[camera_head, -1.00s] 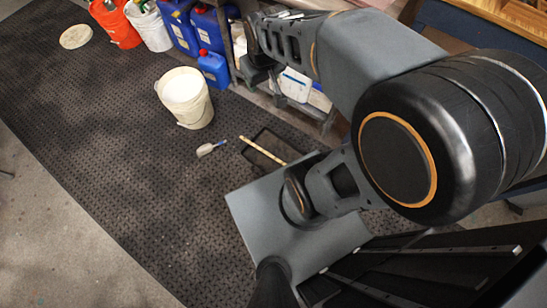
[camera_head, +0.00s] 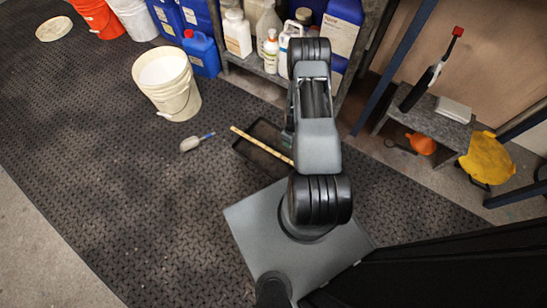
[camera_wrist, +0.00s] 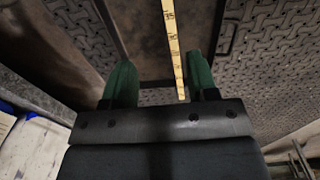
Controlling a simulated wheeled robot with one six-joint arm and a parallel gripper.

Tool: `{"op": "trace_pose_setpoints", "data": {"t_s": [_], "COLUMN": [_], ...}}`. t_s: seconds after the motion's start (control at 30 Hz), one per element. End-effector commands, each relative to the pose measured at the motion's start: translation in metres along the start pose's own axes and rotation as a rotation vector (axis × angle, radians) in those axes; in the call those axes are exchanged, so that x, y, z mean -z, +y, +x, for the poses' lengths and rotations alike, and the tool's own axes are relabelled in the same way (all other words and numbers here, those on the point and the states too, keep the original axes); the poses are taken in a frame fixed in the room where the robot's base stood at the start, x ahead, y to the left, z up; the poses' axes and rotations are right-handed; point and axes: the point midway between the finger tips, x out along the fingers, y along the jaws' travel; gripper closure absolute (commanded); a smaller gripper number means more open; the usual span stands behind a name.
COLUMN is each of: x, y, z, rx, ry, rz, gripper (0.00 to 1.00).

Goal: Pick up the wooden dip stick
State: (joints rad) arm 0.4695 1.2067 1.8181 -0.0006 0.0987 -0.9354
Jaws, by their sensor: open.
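The wooden dip stick (camera_head: 258,143) is a thin pale-yellow rod resting across a dark low frame (camera_head: 243,152) on the floor mat. In the head view its right end is hidden behind my arm. In the wrist view the dip stick (camera_wrist: 172,45) shows dark graduation marks and runs from the top edge down between the two green fingers of my gripper (camera_wrist: 160,72), closer to the right finger. The fingers are apart, with no contact on the stick visible. I cannot tell how far the stick lies below the fingertips. In the head view my gripper is mostly hidden behind the arm.
A blue jug (camera_head: 201,54) and a shelf (camera_head: 262,72) with bottles lie behind. A low bench (camera_head: 430,118) and orange funnel (camera_head: 420,144) are at right.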

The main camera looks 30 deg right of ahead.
Motion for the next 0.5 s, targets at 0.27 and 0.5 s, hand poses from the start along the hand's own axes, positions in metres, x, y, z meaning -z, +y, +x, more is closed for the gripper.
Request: {"op": "trace_pose_setpoints", "data": {"t_s": [0.27, 0.5], "x": [-0.019, -0.021], "y": [-0.01, -0.011], "z": [0.068, 0.113], "rx": [0.015, 0.016], "ry": [-0.011, -0.011], "rz": [-0.026, -0.027], "gripper": [0.47, 0.47]}}
